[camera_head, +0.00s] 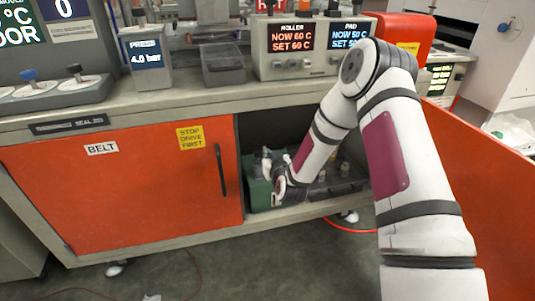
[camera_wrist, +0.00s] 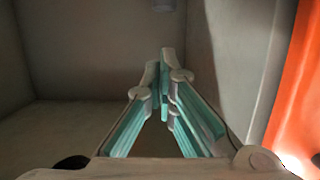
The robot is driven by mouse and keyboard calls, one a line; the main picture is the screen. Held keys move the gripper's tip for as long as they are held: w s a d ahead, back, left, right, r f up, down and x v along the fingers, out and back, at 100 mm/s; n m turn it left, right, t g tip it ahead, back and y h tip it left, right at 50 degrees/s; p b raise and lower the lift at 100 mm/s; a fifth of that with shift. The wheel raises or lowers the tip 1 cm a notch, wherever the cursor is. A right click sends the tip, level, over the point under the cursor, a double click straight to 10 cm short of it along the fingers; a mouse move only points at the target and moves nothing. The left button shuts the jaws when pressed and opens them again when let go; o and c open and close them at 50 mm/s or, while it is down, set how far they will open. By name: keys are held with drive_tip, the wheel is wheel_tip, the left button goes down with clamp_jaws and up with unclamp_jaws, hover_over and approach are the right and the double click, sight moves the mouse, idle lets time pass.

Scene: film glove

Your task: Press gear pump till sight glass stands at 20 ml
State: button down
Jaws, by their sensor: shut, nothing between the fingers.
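A green unit (camera_head: 259,194), which looks like the gear pump, stands inside the open lower cabinet in the head view. A small pale fitting (camera_head: 266,163) sits on its top. My gripper is beside the green unit on its right, largely hidden by my own arm in that view. In the wrist view my gripper (camera_wrist: 165,54) is shut and empty, with its teal-lined fingers meeting at the tips.
The orange cabinet door (camera_head: 120,190) on the left is closed. The right orange door (camera_head: 490,190) stands open, and an orange panel (camera_wrist: 290,90) shows close to my right in the wrist view. Small bottles (camera_head: 345,169) and a dark tray (camera_head: 335,189) are in the cabinet behind my arm.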

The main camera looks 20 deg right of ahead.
drive_tip(key=s+a+r+n+g, duration=0.2)
drive_tip(key=s+r+g, duration=0.6)
drive_tip(key=s+r, duration=0.95)
drive_tip(key=s+r+m+g, duration=0.1)
drive_tip(key=s+r+g, duration=0.25)
drive_tip(key=s, duration=1.55)
drive_tip(key=s+r+m+g, duration=0.1)
drive_tip(key=s+r+g, duration=0.25)
drive_tip(key=s, duration=1.65)
wheel_tip(320, 180, up, 29)
drive_tip(key=d+t+p, duration=0.1)
drive_tip(key=t+p, duration=0.3)
drive_tip(key=p, duration=2.4)
drive_tip(key=shift+w+d+r, duration=0.15)
drive_tip(key=shift+w+d, duration=0.1)
drive_tip(key=shift+w, duration=0.05)
